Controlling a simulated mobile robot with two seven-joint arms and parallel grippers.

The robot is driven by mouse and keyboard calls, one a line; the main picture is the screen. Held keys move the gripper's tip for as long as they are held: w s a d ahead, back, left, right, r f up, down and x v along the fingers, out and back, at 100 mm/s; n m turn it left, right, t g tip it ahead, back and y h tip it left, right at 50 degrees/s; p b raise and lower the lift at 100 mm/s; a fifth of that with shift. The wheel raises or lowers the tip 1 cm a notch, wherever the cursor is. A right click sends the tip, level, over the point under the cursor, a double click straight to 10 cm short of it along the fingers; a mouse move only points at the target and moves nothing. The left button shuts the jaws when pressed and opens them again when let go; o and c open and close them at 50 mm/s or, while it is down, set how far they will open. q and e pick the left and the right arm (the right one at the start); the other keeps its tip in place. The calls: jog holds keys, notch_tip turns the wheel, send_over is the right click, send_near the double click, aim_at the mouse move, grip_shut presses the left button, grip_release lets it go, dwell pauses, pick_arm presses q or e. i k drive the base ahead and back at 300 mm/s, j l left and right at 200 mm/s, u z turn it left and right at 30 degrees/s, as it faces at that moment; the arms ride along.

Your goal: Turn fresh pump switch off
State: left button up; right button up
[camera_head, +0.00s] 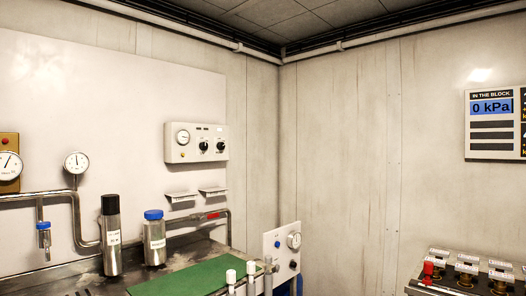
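A white wall panel (196,143) carries a round gauge (183,137) and two black knobs, a left one (204,146) and a right one (221,146). A smaller white panel (283,251) with a gauge (294,240) and a small black knob (293,264) stands lower, near the corner. The labels on both are too small to read, so I cannot tell which control is the fresh pump switch or how it is set. Neither of my grippers is in view.
A counter (80,284) holds a dark-capped steel bottle (111,243), a blue-capped jar (154,242) and a green mat (190,279). Pipes (82,222) run along the left wall. A console (458,276) with a red part (428,271) stands right, below a display (491,123) reading 0 kPa.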

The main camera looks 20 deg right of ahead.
aim_at(221, 146)
jog(key=i+l+z, duration=0.3)
jog(key=z, duration=0.15)
jog(key=i+l+z, duration=0.2)
jog(key=z, duration=0.25)
jog(key=i, duration=0.1)
